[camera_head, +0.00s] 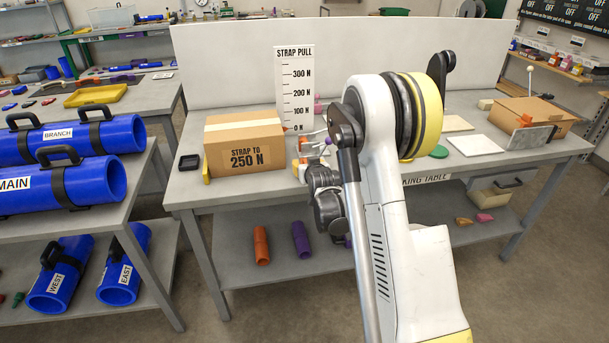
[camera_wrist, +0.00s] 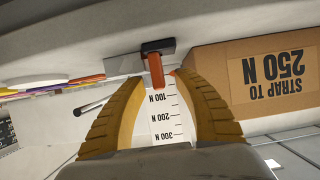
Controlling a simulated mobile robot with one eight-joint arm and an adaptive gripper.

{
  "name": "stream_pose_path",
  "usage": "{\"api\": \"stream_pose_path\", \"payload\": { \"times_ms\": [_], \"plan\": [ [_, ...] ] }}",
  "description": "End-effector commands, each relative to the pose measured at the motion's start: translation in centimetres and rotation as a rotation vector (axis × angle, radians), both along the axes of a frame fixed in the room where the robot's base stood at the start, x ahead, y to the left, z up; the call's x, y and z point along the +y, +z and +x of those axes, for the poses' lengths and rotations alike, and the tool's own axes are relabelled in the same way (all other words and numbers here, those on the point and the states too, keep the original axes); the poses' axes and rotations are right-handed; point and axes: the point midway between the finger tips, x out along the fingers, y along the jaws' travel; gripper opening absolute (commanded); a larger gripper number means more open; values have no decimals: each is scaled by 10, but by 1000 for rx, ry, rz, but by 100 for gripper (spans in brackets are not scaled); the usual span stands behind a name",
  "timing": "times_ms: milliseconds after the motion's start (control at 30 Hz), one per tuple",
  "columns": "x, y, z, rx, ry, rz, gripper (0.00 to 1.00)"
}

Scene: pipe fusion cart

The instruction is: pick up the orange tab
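In the wrist view the orange tab (camera_wrist: 156,70) is a short, narrow strip with one end at a black holder (camera_wrist: 158,47) on a grey block. My gripper (camera_wrist: 159,78) is open, its two ribbed yellow fingers on either side of the tab. A gap shows between the tab and each finger, and nothing is held. In the head view my arm partly covers this spot beside the cardboard box, and I cannot clearly make out the tab there.
The cardboard box (camera_head: 246,146) marked "STRAP TO 250 N" stands close beside my gripper. The white strap pull scale (camera_head: 295,85) stands behind.

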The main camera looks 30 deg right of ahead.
Motion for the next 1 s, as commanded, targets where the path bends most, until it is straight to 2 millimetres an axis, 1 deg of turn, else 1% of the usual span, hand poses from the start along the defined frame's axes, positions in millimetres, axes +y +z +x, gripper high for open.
{"api": "stream_pose_path", "payload": {
  "times_ms": [233,267,300,367,400,833,933,1000],
  "plan": [
    [-1,0,3,0,0,0,38],
    [-1,0,3,0,0,0,34],
    [-1,0,3,0,0,0,21],
    [-1,0,2,0,0,0,3],
    [-1,0,2,0,0,0,0],
    [-1,1,2,0,0,0,0],
    [-1,6,2,0,0,0,0],
    [-1,13,2,0,0,0,0]
  ]
}}
